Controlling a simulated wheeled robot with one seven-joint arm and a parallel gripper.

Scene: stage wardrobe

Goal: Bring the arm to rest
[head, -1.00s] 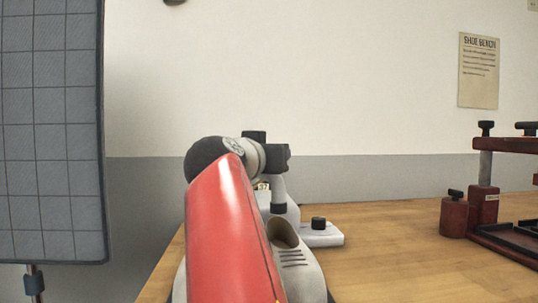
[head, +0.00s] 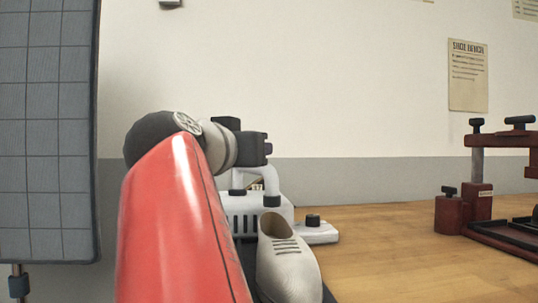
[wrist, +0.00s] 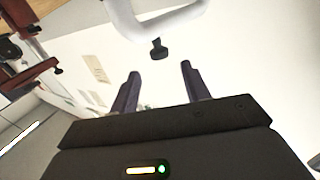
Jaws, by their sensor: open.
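My arm fills the lower left of the head view, with a red link leading up to a grey and black wrist. My gripper (wrist: 160,84) shows in the wrist view with its two dark fingers apart and nothing between them.
A white machine (head: 318,233) stands behind my arm on the wooden table (head: 390,250). A pale shoe (head: 288,268) is just right of my red link. A dark red press (head: 448,213) stands at the right. A grey gridded panel (head: 48,130) is at left. The table between is clear.

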